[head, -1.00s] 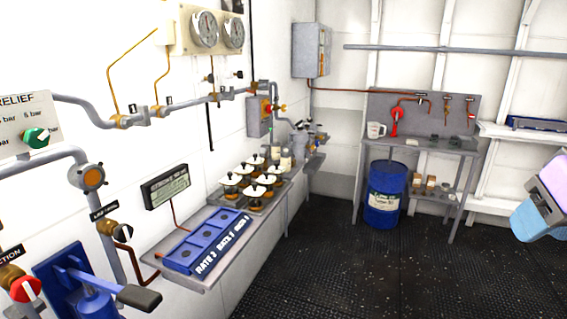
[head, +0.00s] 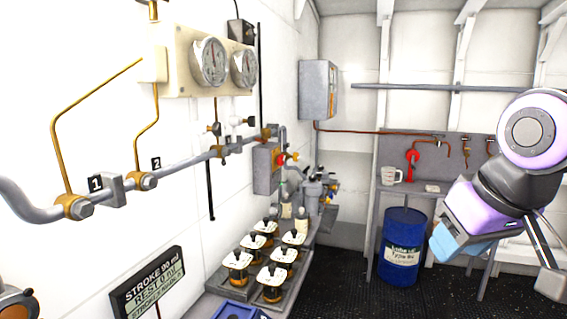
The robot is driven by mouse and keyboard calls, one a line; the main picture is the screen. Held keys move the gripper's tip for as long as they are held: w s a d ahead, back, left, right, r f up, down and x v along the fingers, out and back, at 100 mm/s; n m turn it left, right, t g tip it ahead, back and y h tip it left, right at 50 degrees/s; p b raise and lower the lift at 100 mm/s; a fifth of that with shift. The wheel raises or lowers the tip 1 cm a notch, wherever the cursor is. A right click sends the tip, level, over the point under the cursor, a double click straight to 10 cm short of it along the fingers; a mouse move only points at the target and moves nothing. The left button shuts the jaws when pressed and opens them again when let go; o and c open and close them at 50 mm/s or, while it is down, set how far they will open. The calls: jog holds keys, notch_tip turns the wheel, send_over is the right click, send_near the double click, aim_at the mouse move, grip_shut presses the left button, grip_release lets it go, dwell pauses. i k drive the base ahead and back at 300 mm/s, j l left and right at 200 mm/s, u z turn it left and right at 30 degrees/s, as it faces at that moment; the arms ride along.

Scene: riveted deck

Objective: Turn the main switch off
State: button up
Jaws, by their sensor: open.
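A grey box on the left wall (head: 266,170) carries a yellow and red rotary control (head: 278,157), which looks like the main switch. Its small size leaves the knob's position unclear, and a red valve handle nearby partly mixes with it. My arm shows at the right edge, its purple and blue wrist parts well to the right of this box and apart from it. I cannot make out gripper fingers in the head view.
A bench with several white-topped jars (head: 270,275) stands below the box along the left wall. Pipes and gauges (head: 210,62) project above it. A grey wall cabinet (head: 319,90) hangs behind. A blue drum (head: 402,262) stands at the back. Dark floor lies open between.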

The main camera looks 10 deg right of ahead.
aim_at(280, 159)
jog(key=i+l, duration=0.4)
jog(key=i+l+z, duration=0.15)
jog(key=i+l, duration=0.2)
jog(key=i, duration=0.2)
jog(key=i+l, duration=0.35)
jog(key=i, duration=0.15)
jog(key=i+l+z, duration=0.1)
jog(key=i+l, duration=0.2)
jog(key=i, duration=0.2)
